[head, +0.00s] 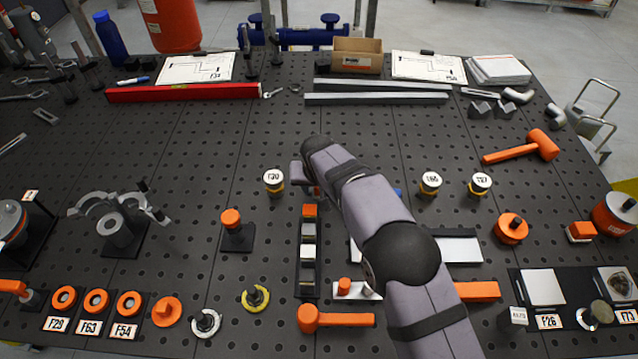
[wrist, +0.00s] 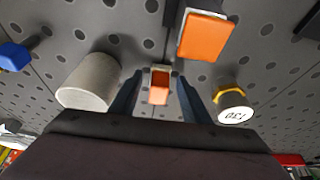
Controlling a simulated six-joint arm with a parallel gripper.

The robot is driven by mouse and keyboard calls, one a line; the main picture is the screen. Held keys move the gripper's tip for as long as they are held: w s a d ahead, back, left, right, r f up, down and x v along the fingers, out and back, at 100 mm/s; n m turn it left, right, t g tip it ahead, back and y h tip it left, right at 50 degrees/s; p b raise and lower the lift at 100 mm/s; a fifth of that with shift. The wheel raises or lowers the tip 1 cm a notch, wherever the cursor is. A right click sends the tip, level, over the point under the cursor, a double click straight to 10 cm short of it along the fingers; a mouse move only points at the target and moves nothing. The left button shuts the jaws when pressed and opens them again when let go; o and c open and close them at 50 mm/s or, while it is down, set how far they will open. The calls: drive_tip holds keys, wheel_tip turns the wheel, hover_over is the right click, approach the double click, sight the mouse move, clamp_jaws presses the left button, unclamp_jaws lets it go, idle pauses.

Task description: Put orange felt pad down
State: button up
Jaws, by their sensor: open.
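My gripper (wrist: 160,98) is open, its two dark fingers apart and pointing down over the perforated table. Between the fingers is a small block with an orange face and a grey top (wrist: 159,88), probably the orange felt pad; I cannot tell whether it touches the table or a finger. In the head view a bit of orange (head: 317,190) shows beside my gripper (head: 308,186), mostly hidden by my arm. A larger orange piece (wrist: 205,37) sits at the end of a narrow black rack, which also shows in the head view (head: 298,262).
A white-topped T30 cap (head: 273,179) stands left of my gripper; it also shows in the wrist view (wrist: 236,106). A grey cylinder (wrist: 88,82) stands close on the other side. A blue piece (wrist: 14,56) lies farther off.

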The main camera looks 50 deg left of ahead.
drive_tip(key=b+v, duration=0.3)
drive_tip(key=v, duration=0.9)
drive_tip(key=shift+r+b, duration=0.15)
drive_tip(key=shift+b, duration=0.25)
drive_tip(key=w+d+f+m+h, duration=0.1)
drive_tip(key=w+d, duration=0.3)
drive_tip(key=d, duration=0.6)
drive_tip(key=w+d+m+h, duration=0.15)
drive_tip(key=w+d, duration=0.25)
drive_tip(key=d, duration=0.7)
drive_tip(key=w+d+f+m, duration=0.1)
drive_tip(key=w+d+m, duration=0.15)
drive_tip(key=d, duration=0.75)
drive_tip(key=s+d+f+m+g, duration=0.1)
drive_tip(key=s+d+f, duration=0.1)
drive_tip(key=s+d, duration=0.3)
drive_tip(key=s+d+f+m+g, duration=0.1)
drive_tip(key=s+d, duration=0.4)
drive_tip(key=d, duration=0.6)
drive_tip(key=s+d+f+m+g, duration=0.1)
drive_tip(key=s+d+f+m, duration=0.1)
drive_tip(key=s+d, duration=0.3)
drive_tip(key=d, duration=0.3)
drive_tip(key=shift+s+d+f+h, duration=0.2)
drive_tip(key=shift+d+f+h, duration=0.05)
drive_tip(key=shift+f+h, duration=0.15)
idle(0.5)
